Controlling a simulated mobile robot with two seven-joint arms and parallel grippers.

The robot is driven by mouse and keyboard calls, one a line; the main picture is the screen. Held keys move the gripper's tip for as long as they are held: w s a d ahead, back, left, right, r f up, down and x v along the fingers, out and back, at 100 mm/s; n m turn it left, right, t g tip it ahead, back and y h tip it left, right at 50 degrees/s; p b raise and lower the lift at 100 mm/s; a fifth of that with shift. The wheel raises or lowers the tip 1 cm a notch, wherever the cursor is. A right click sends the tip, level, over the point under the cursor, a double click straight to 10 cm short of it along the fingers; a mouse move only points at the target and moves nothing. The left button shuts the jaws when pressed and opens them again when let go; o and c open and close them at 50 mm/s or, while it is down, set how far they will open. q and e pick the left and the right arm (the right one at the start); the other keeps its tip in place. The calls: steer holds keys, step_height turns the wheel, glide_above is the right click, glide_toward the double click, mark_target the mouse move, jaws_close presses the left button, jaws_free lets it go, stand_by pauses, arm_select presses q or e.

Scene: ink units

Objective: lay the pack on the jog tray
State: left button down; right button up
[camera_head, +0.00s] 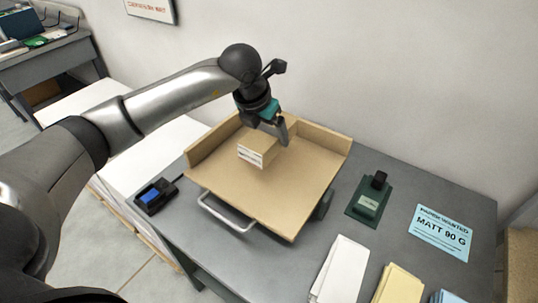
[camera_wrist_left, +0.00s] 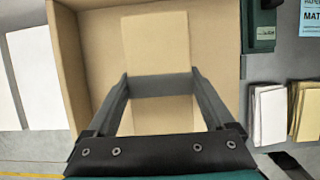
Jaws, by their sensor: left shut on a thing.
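The pack (camera_head: 256,152) is a tan box with a white printed label on its near end. It lies within the outline of the jog tray (camera_head: 240,187), a tan tray with raised walls at the back and left side. My left gripper (camera_head: 283,135) reaches down at the pack's far end and is shut on it. In the left wrist view the pack (camera_wrist_left: 156,42) extends beyond the fingertips (camera_wrist_left: 160,84), over the tray (camera_wrist_left: 222,70). I cannot tell whether the pack's underside touches the tray floor. My right gripper is not in view.
The tray stands on a grey table (camera_head: 330,205) with a metal handle (camera_head: 225,212) at its near side. A blue-screened device (camera_head: 153,196) is left of it. A green stapler-like tool (camera_head: 370,198), a blue sign (camera_head: 441,232) and white (camera_head: 340,268) and yellow paper stacks (camera_head: 399,285) are right.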

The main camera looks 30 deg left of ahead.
mark_target(261, 137)
arm_select(q)
steer(key=shift+f+b, duration=0.3)
steer(key=shift+f, duration=3.2)
steer(key=shift+f, duration=0.1)
jaws_free()
steer(key=shift+r, duration=0.2)
steer(key=p+v, duration=0.1)
steer(key=v, duration=1)
steer(key=shift+s+r, duration=0.2)
steer(key=shift+r, duration=0.15)
